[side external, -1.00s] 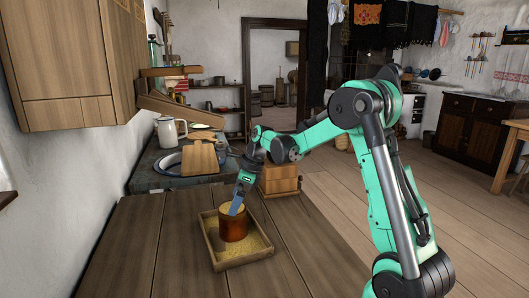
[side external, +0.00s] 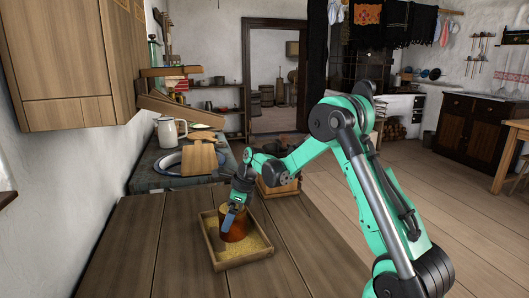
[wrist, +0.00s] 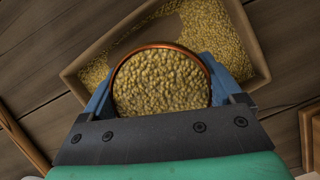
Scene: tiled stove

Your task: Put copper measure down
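The copper measure (side external: 241,234) is a round copper cup, full to near its rim with yellowish grain in the wrist view (wrist: 160,85). It is in or just over the shallow wooden tray (side external: 262,256), which holds a layer of the same grain. Whether its base touches the tray floor is hidden. My gripper (side external: 230,222) points down at the measure. In the wrist view its blue fingers (wrist: 160,88) lie against both sides of the measure and appear shut on it. The tray's wall (wrist: 250,35) shows behind.
The tray stands on a plank tabletop (side external: 150,250) with clear room to its left. A wooden box (side external: 278,188) stands just behind the tray. A white jug (side external: 168,132), a wooden board (side external: 200,158) and a blue-rimmed basin (side external: 170,163) are farther back.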

